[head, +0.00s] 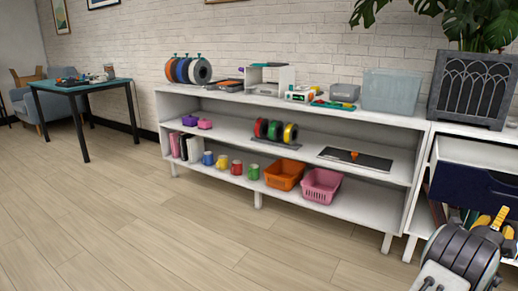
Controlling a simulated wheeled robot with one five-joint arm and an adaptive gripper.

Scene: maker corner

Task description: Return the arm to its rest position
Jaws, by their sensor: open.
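My arm reaches into the lower right corner of the head view, in front of the right-hand cabinet. My gripper (490,221) is at its far end, seen from behind, with yellow parts at the tip. It is open, and I see nothing held in it. My arm's grey links hide part of the cabinet's lower shelf.
A long white shelf unit (258,200) holds spools, cups, baskets and boxes. The right-hand white cabinet (470,150) carries a dark planter (470,88) and has a dark blue drawer (470,190). A table (75,86) stands far left. The wooden floor (150,230) in front is clear.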

